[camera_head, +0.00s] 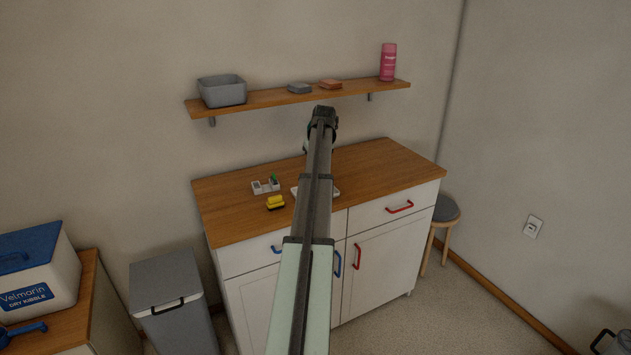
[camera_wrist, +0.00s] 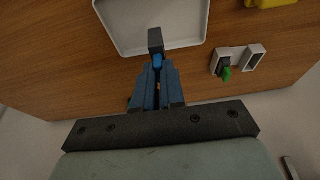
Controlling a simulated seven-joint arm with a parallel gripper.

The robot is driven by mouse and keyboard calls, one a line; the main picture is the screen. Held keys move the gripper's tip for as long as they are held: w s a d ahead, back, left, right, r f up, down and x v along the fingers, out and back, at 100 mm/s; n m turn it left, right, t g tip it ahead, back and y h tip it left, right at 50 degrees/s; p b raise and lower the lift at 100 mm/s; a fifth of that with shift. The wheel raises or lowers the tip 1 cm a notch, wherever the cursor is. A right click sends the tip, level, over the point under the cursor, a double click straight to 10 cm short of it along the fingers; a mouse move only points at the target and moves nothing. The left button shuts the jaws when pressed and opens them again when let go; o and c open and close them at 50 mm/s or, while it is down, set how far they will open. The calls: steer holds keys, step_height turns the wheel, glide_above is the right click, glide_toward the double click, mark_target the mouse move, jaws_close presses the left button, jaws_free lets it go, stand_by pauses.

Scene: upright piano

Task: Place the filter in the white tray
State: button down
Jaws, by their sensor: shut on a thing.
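My gripper (camera_wrist: 157,75) has blue fingers and is shut on a small dark grey block with a blue part, apparently the filter (camera_wrist: 155,39). In the wrist view the block overlaps the near rim of the white tray (camera_wrist: 196,30); its height above the tray is unclear. The tray looks empty where it shows. In the head view the tray (camera_head: 335,192) lies on the wooden counter, mostly hidden behind my arm. My gripper (camera_head: 323,118) shows there from behind, and the held block is hidden.
A white two-slot holder (camera_head: 259,188) stands left of the tray; one slot has a dark piece with a green part, the other looks empty. A yellow object (camera_head: 275,203) lies nearby. A shelf (camera_head: 275,97) hangs above the counter (camera_head: 375,160), whose right side is clear.

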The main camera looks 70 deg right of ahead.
steer(key=shift+f, duration=2.9)
steer(key=shift+f, duration=0.1)
steer(key=c, duration=1.2)
jaws_free()
steer(key=v, duration=1.2)
steer(key=shift+a, duration=0.1)
steer(key=shift+w, duration=0.1)
